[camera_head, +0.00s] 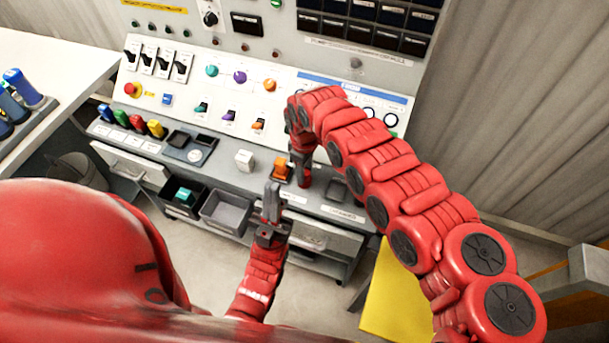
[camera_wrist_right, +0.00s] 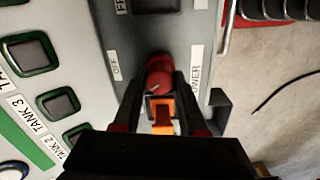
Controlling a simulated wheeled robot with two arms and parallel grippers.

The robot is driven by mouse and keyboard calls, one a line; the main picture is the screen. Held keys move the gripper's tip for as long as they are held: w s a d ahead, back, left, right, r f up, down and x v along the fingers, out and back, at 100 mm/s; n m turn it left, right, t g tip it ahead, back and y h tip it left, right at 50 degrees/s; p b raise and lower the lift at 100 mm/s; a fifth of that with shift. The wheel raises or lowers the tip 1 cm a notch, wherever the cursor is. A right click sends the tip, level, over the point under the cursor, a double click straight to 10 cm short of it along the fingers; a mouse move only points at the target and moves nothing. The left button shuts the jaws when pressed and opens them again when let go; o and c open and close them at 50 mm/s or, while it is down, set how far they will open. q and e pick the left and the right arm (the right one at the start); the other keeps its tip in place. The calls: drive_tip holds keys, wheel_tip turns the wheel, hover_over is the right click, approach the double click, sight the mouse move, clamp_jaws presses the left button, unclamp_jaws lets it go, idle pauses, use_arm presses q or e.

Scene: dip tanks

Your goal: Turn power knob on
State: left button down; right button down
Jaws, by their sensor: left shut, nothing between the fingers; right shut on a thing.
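In the right wrist view a round red knob (camera_wrist_right: 159,70) with a small pale mark sits on a grey panel, between an OFF label (camera_wrist_right: 115,66) and a POWER label (camera_wrist_right: 195,68). My right gripper (camera_wrist_right: 160,98) is shut around it; an orange piece (camera_wrist_right: 163,116) lies between the fingers, nearer the camera. I cannot tell whether that piece belongs to the knob. In the head view my right gripper (camera_head: 303,182) points down at the console ledge, and the red knob is not clearly visible. My left gripper (camera_head: 271,203) is shut and empty in front of the ledge.
An orange block (camera_head: 282,168) and a white block (camera_head: 244,160) stand on the ledge. Grey and black bins (camera_head: 226,211) are below. A yellow panel (camera_head: 398,292) is at lower right. TANK buttons (camera_wrist_right: 29,54) are left of the knob.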

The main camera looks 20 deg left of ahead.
drive_tip(key=n+b, duration=0.1)
drive_tip(key=n, duration=0.1)
drive_tip(key=n+b, duration=0.1)
drive_tip(key=b, duration=0.1)
drive_tip(key=n+b, duration=0.2)
drive_tip(key=shift+w+f+n, duration=0.1)
drive_tip(key=shift+f+n, duration=0.15)
drive_tip(key=shift+n, duration=0.05)
drive_tip(key=n+b, duration=0.2)
drive_tip(key=n, duration=0.1)
drive_tip(key=shift+r+b, duration=0.1)
drive_tip(key=shift+b, duration=0.3)
drive_tip(key=shift+r+n+b, duration=0.15)
drive_tip(key=shift+n+b, duration=0.55)
drive_tip(key=shift+n, duration=0.4)
drive_tip(key=shift+c, duration=2.3)
unclamp_jaws()
